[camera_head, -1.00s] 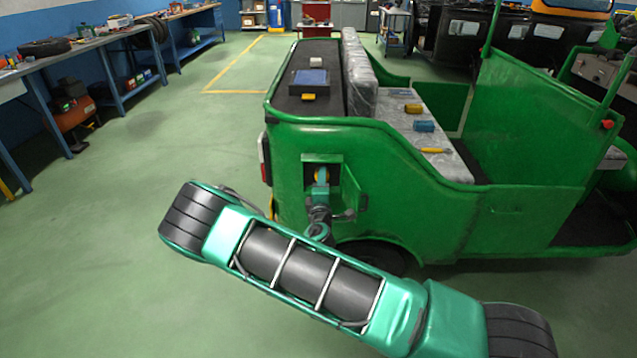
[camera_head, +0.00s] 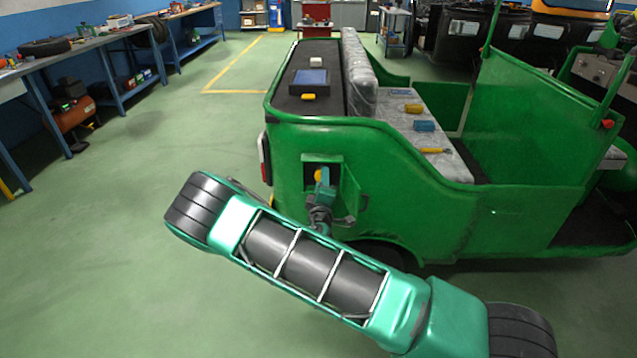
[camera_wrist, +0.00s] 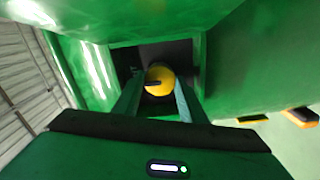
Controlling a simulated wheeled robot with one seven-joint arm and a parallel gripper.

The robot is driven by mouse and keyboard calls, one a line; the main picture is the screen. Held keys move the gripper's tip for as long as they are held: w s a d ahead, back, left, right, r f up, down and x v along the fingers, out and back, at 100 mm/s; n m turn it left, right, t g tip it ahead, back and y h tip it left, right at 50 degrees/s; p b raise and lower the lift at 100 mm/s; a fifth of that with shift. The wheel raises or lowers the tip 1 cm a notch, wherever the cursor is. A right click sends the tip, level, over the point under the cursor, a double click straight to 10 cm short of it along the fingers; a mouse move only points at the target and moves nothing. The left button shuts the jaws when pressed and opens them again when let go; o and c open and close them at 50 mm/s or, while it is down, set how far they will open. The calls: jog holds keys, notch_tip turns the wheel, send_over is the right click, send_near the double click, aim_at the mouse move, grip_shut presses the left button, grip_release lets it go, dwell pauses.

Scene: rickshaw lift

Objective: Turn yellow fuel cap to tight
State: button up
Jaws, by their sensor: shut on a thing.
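The yellow fuel cap (camera_head: 320,175) sits in a dark square recess in the rear side of the green rickshaw (camera_head: 400,190). In the wrist view the cap (camera_wrist: 160,78) shows round and yellow, with a dark mark across its left part. My gripper (camera_head: 323,187) is at the recess. In the wrist view my gripper's two fingers (camera_wrist: 158,97) stand on either side of the cap, shut on it. The small open fuel door (camera_head: 350,195) hangs to the right of the recess. The fingertips are partly hidden at the cap's sides.
A blue tray (camera_head: 310,82) and a yellow item (camera_head: 309,97) lie on the rickshaw's rear deck. Several tools, one a blue block (camera_head: 424,126), lie on the seat. A workbench (camera_head: 110,40) runs along the left wall. The green floor between is clear.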

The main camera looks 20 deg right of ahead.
jog(key=shift+a+f, duration=0.1)
jog(key=shift+f, duration=0.05)
jog(key=o, duration=1.1)
jog(key=shift+c, duration=0.2)
jog(key=shift+s, duration=0.1)
jog(key=v, duration=1)
jog(key=shift+s, duration=0.2)
